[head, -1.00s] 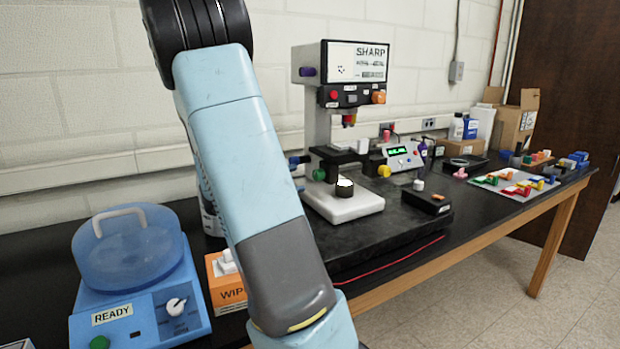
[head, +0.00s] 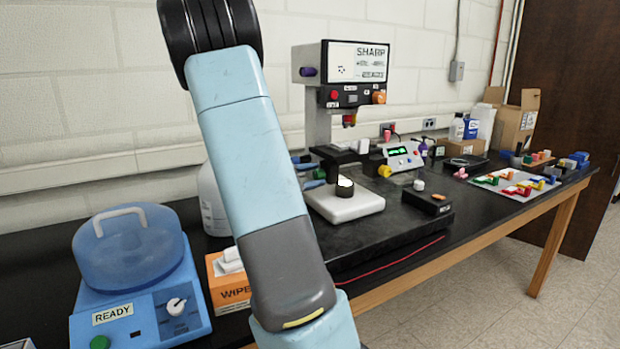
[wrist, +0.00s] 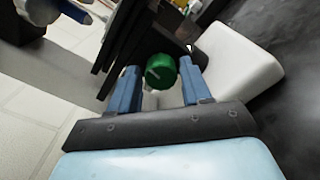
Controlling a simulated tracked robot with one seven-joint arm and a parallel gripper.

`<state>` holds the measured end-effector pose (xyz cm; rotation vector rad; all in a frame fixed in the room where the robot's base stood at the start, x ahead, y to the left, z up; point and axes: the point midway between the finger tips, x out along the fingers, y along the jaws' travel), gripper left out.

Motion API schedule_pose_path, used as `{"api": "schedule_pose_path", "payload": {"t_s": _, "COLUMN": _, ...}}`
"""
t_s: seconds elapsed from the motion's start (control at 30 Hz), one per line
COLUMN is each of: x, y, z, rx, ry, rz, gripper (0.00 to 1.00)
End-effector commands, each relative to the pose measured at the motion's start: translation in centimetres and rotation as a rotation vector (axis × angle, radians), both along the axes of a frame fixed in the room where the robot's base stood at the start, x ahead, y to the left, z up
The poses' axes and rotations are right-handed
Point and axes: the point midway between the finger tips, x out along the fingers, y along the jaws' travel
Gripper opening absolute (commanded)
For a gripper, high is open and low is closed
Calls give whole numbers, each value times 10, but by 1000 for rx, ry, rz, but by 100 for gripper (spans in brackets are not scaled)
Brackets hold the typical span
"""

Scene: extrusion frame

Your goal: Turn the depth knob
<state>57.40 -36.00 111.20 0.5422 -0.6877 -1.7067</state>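The green knob (wrist: 162,71) with a pale pointer line shows in the wrist view, on the dark column of the bench instrument (head: 354,75). I take it to be the depth knob. My gripper (wrist: 160,77) has its two blue fingers apart, one on each side of the knob. I cannot tell whether either finger touches it. In the head view the blue fingertips (head: 314,179) are beside the instrument's stage, and the knob is hidden there.
The instrument's white base (head: 348,205) lies close to the right finger. A blue-lidded device (head: 127,250) and an orange wipes box (head: 229,280) stand at left. A black box (head: 427,202) and a control unit (head: 402,156) stand to the right.

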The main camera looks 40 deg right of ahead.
Motion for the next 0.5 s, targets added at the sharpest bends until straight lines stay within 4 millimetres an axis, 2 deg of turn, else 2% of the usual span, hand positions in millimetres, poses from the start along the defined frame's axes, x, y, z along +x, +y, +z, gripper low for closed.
{"api": "schedule_pose_path", "payload": {"t_s": 0.07, "x": 0, "y": 0, "z": 0, "rx": 0, "ry": 0, "rz": 0, "gripper": 40}}
{"api": "schedule_pose_path", "payload": {"t_s": 0.4, "x": 0, "y": 0, "z": 1, "rx": -1, "ry": -1, "rz": 1, "gripper": 7}}
{"api": "schedule_pose_path", "payload": {"t_s": 0.43, "x": 1, "y": 18, "z": 1, "rx": 0, "ry": -2, "rz": 8, "gripper": 6}}
{"api": "schedule_pose_path", "payload": {"t_s": 0.5, "x": 1, "y": 8, "z": 1, "rx": -1, "ry": 0, "rz": 4, "gripper": 6}}
